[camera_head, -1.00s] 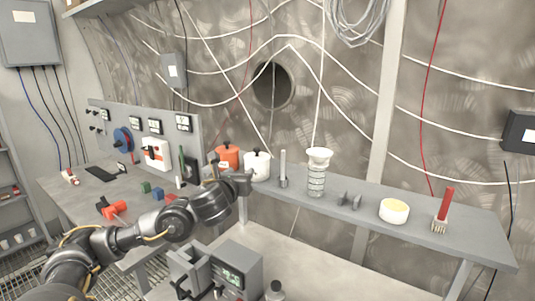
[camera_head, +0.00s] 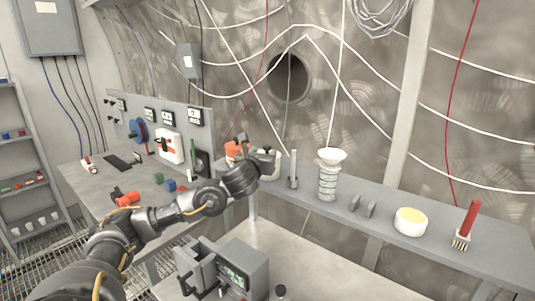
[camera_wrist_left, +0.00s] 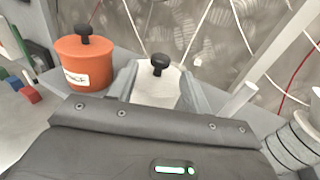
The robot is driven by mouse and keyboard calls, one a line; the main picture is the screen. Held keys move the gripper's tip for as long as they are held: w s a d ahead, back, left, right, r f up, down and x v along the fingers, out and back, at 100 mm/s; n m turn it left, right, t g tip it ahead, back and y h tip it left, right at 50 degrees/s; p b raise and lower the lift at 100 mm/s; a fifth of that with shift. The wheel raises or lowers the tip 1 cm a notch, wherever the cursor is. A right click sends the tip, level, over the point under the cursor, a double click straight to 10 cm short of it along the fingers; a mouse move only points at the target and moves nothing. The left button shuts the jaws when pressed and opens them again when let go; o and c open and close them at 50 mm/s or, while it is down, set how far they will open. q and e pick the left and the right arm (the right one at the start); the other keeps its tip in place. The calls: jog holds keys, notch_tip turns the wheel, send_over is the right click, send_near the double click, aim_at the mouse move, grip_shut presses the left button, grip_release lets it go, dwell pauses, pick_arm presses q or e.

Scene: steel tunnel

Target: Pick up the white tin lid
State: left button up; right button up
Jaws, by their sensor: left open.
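The white tin lid (camera_wrist_left: 151,78) with its black knob (camera_wrist_left: 160,62) is in the middle of the left wrist view, on a white tin whose lower part is hidden by my gripper body. My left gripper (camera_wrist_left: 161,75) is open, with one finger on each side of the lid in that view. I cannot tell whether the fingers touch it. In the head view my left gripper (camera_head: 264,155) is at the white tin and covers most of it. My right gripper is not in view.
An orange tin (camera_wrist_left: 85,66) with a black knob stands close to the left. On the shelf (camera_head: 388,224) to the right are a grey upright rod (camera_head: 293,170), a white funnel-topped coil (camera_head: 328,180), a round tin with yellowish top (camera_head: 410,222) and a red-handled brush (camera_head: 467,224).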

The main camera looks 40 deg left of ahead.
aim_at(266, 149)
pick_arm(q)
jog(key=p+x, duration=0.1)
jog(key=x, duration=0.1)
jog(key=p+x, duration=0.2)
jog(key=shift+w+r, duration=0.2)
jog(key=shift+r, duration=0.05)
jog(key=shift+w+a+f+p, duration=0.2)
jog(key=shift+w+p, duration=0.1)
jog(key=shift+w, duration=0.05)
jog(key=shift+s, duration=0.1)
jog(key=c, duration=1)
